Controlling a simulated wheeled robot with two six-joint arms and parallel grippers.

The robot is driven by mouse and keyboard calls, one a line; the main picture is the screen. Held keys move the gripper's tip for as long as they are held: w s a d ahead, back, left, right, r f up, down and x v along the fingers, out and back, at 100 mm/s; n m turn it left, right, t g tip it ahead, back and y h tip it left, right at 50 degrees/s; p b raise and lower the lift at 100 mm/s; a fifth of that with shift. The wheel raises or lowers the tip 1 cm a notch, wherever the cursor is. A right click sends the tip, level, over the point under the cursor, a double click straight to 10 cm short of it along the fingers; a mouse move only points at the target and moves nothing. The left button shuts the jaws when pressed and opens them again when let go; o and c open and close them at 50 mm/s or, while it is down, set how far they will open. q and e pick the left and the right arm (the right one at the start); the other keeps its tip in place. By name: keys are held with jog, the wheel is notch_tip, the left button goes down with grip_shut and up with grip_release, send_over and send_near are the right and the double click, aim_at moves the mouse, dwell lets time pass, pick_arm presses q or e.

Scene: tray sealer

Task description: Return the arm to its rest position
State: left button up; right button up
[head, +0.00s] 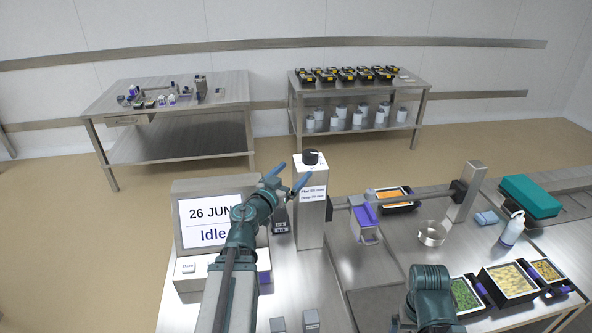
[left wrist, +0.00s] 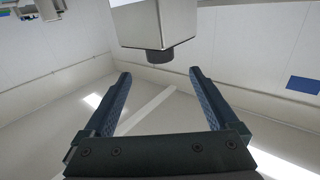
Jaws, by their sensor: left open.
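My left arm reaches in from the bottom of the head view, past the display (head: 212,222). My left gripper (head: 290,176) is open and empty, just in front of the selector post with its black knob (head: 310,157). In the left wrist view the two fingers of my left gripper (left wrist: 159,74) stand wide apart. The black knob (left wrist: 160,56) and its grey post (left wrist: 155,22) show beyond and between the fingertips, apart from them. A teal part of my right arm shows at the lower right of the head view; its gripper is not visible.
The display reads "26 JUN" and "Idle". Filled trays (head: 507,281), a metal ring (head: 432,233), a spray bottle (head: 512,230) and a teal box (head: 530,196) stand to the right. Two tables (head: 180,140) and (head: 360,92) stand at the back, with open floor between.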

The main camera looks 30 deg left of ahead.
aim_at(306, 151)
pick_arm(q)
jog(key=w, duration=1.3)
jog(key=shift+w+d, duration=0.2)
jog(key=shift+w, duration=0.2)
jog(key=shift+w, duration=0.25)
jog(key=shift+s+n+y, duration=0.25)
jog(key=shift+n+y, duration=0.15)
jog(key=shift+y, duration=0.2)
jog(key=shift+a+n+y, duration=0.1)
jog(key=shift+n+y, duration=0.5)
jog(key=shift+y, duration=0.4)
jog(key=n+g+y, duration=0.2)
jog(key=n+y, duration=0.1)
jog(key=y, duration=0.1)
jog(key=a+n+g+y, duration=0.1)
jog(key=n+y, duration=0.2)
jog(key=y, duration=0.1)
jog(key=shift+s+a+g, duration=0.15)
jog(key=shift+a+g, duration=0.05)
jog(key=shift+g, duration=0.2)
jog(key=n+g+y, duration=0.3)
jog(key=y, duration=0.1)
jog(key=shift+s+a+g, duration=0.3)
jog(key=shift+s+g, duration=0.05)
jog(key=shift+g, duration=0.05)
jog(key=shift+s+a+n+g, duration=0.1)
jog(key=shift+n+g, duration=0.2)
jog(key=shift+n, duration=0.1)
